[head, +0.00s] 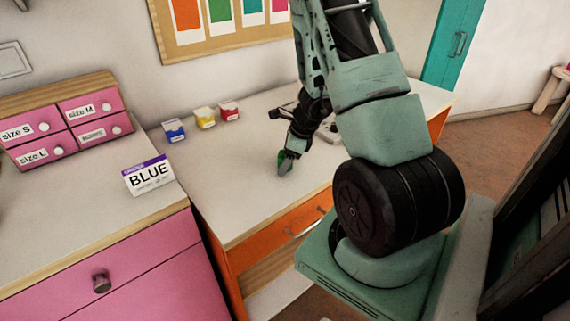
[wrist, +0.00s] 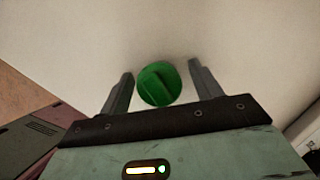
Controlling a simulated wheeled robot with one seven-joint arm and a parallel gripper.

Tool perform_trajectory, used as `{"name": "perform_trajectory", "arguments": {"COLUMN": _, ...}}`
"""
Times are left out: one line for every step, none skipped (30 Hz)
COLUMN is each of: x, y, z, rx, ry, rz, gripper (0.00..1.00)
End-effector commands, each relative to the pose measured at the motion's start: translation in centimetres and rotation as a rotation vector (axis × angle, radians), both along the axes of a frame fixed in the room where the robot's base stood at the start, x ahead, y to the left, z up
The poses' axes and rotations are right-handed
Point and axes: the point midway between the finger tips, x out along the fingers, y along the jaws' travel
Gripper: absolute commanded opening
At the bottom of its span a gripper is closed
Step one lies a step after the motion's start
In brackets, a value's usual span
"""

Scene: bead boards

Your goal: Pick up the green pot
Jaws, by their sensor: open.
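The green pot (wrist: 159,84) shows in the wrist view as a round green thing with a raised bar across its top. It lies between the two fingers of my gripper (wrist: 160,82), with a visible gap on each side. My gripper is open. In the head view my gripper (head: 288,164) is low over the white table top, and a bit of the green pot (head: 283,160) shows beside its fingers. The rest of the pot is hidden there by the gripper.
A "BLUE" card (head: 149,175) and pink drawers (head: 70,126) are on the left cabinet. A grey object (head: 328,132) lies behind my arm. The table is clear left of my gripper.

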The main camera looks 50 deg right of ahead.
Motion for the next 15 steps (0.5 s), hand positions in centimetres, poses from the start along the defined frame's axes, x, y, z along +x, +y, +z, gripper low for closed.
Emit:
{"name": "perform_trajectory", "arguments": {"x": 0.02, "y": -0.01, "z": 0.02, "rx": 0.000, "ry": 0.000, "rz": 0.000, "gripper": 0.64}}
{"name": "perform_trajectory", "arguments": {"x": 0.02, "y": 0.00, "z": 0.04, "rx": 0.000, "ry": 0.000, "rz": 0.000, "gripper": 0.64}}
{"name": "perform_trajectory", "arguments": {"x": 0.02, "y": 0.00, "z": 0.04, "rx": 0.000, "ry": 0.000, "rz": 0.000, "gripper": 0.64}}
{"name": "perform_trajectory", "arguments": {"x": 0.02, "y": 0.00, "z": 0.05, "rx": 0.000, "ry": 0.000, "rz": 0.000, "gripper": 0.64}}
{"name": "perform_trajectory", "arguments": {"x": 0.02, "y": 0.00, "z": 0.05, "rx": 0.000, "ry": 0.000, "rz": 0.000, "gripper": 0.58}}
{"name": "perform_trajectory", "arguments": {"x": 0.02, "y": 0.00, "z": 0.05, "rx": 0.001, "ry": -0.001, "rz": 0.000, "gripper": 0.47}}
{"name": "perform_trajectory", "arguments": {"x": 0.01, "y": 0.00, "z": 0.06, "rx": 0.001, "ry": -0.001, "rz": 0.000, "gripper": 0.39}}
{"name": "perform_trajectory", "arguments": {"x": 0.01, "y": 0.00, "z": 0.06, "rx": 0.001, "ry": -0.001, "rz": 0.000, "gripper": 0.31}}
{"name": "perform_trajectory", "arguments": {"x": 0.01, "y": 0.00, "z": 0.06, "rx": 0.001, "ry": -0.001, "rz": 0.000, "gripper": 0.20}}
{"name": "perform_trajectory", "arguments": {"x": 0.01, "y": 0.00, "z": 0.06, "rx": 0.001, "ry": -0.001, "rz": 0.000, "gripper": 0.17}}
{"name": "perform_trajectory", "arguments": {"x": 0.01, "y": -0.01, "z": 0.07, "rx": 0.001, "ry": -0.001, "rz": 0.000, "gripper": 0.17}}
{"name": "perform_trajectory", "arguments": {"x": 0.01, "y": -0.01, "z": 0.07, "rx": 0.001, "ry": -0.001, "rz": 0.000, "gripper": 0.16}}
{"name": "perform_trajectory", "arguments": {"x": 0.00, "y": 0.00, "z": 0.07, "rx": 0.001, "ry": -0.001, "rz": 0.000, "gripper": 0.16}}
{"name": "perform_trajectory", "arguments": {"x": 0.01, "y": 0.00, "z": 0.08, "rx": 0.001, "ry": -0.001, "rz": 0.000, "gripper": 0.13}}
{"name": "perform_trajectory", "arguments": {"x": 0.01, "y": -0.01, "z": 0.09, "rx": 0.001, "ry": -0.001, "rz": 0.000, "gripper": 0.13}}
